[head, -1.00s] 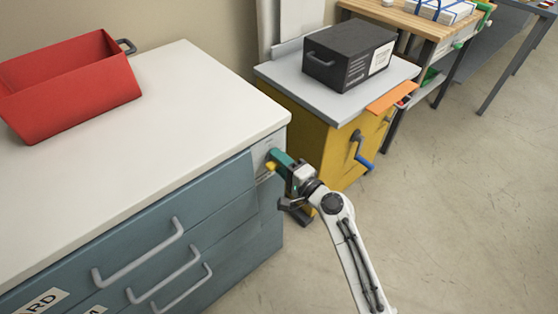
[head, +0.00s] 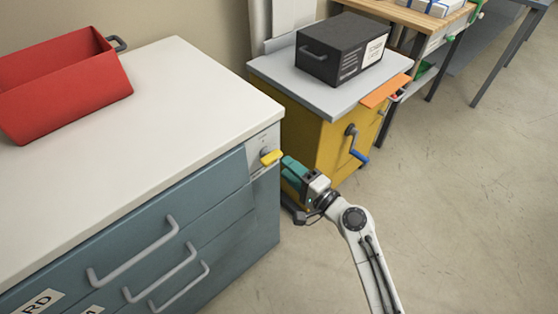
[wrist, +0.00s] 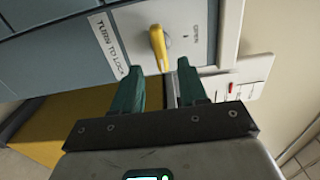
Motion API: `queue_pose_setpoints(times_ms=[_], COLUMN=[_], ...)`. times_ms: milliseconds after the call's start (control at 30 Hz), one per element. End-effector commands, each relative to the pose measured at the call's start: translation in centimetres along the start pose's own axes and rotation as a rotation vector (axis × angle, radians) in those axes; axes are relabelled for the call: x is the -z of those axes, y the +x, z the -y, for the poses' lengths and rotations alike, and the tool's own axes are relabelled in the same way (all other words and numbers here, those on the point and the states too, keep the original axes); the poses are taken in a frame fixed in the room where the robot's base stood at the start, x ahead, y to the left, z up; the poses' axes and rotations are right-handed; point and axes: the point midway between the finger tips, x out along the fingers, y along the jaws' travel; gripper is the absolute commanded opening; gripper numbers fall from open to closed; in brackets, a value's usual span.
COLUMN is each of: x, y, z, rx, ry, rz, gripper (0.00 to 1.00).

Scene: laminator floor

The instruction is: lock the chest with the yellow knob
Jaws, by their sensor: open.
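The chest (head: 219,205) is a blue-grey drawer cabinet with a white top, at the left of the head view. Its yellow knob (head: 271,157) sits on a pale plate at the top right corner of its front. In the wrist view the yellow knob (wrist: 157,48) is a lever standing close to upright in the picture, beside a "TURN TO LOCK" label (wrist: 108,45). My gripper (wrist: 160,82) has green fingers, spread apart and empty, just short of the knob and not touching it. In the head view my gripper (head: 290,172) is right of the knob.
A yellow cabinet (head: 315,135) with a blue-handled crank (head: 358,152) and a black box (head: 342,50) stands behind my gripper. A red bin (head: 65,85) rests on the chest top. The floor at the right is clear.

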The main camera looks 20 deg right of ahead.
Motion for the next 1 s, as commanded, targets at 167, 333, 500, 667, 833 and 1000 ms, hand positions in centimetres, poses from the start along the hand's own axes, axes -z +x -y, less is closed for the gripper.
queue_pose_setpoints(times_ms=[167, 333, 500, 667, 833, 1000], x=[0.0, 0.1, 0.0, 0.0, 0.0, -0.6], y=[-2.9, -4.1, -4.4, -4.3, -4.3, -4.6], z=[-0.1, 0.0, 0.0, 0.0, 0.0, 0.1], rx=[0.0, 0.0, 0.0, 0.0, 0.0, -0.025], ry=[0.001, 0.0, 0.0, 0.0, 0.0, -0.034], rz=[0.0, -0.002, -0.001, -0.001, 0.0, 0.025], gripper=[0.43, 0.43, 0.43, 0.43, 0.43, 0.43])
